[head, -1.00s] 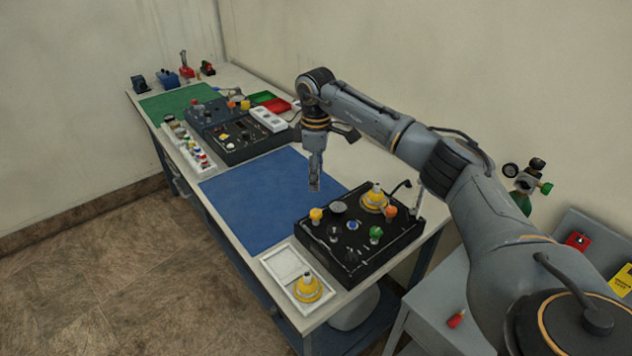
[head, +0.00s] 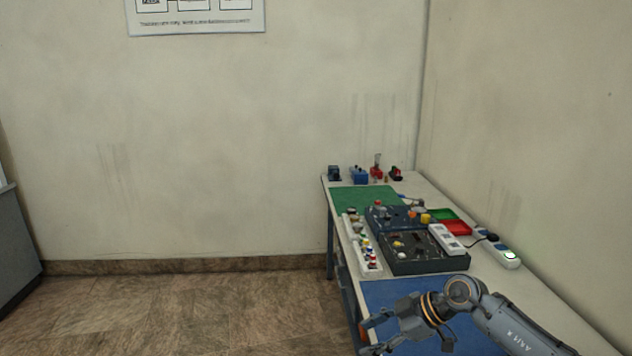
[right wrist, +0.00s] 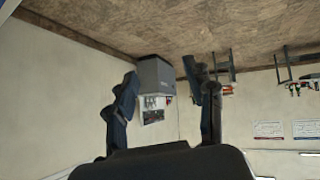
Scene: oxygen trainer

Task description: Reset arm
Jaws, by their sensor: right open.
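My right arm comes in at the lower right of the head view, over the near part of the bench. Its gripper (head: 368,334) points left near the bench's front edge above the blue mat (head: 385,292). The gripper is open and holds nothing. In the right wrist view the two dark fingers (right wrist: 160,75) stand apart with empty air between them. That view looks upside down, with floor at the top and wall below. My left gripper is not in view.
The bench carries a dark trainer box (head: 425,262), a white tray of small coloured parts (head: 364,250), a green mat (head: 362,200) and a power strip (head: 508,258). A grey cabinet (head: 18,240) stands far left. The floor (head: 180,310) between is clear.

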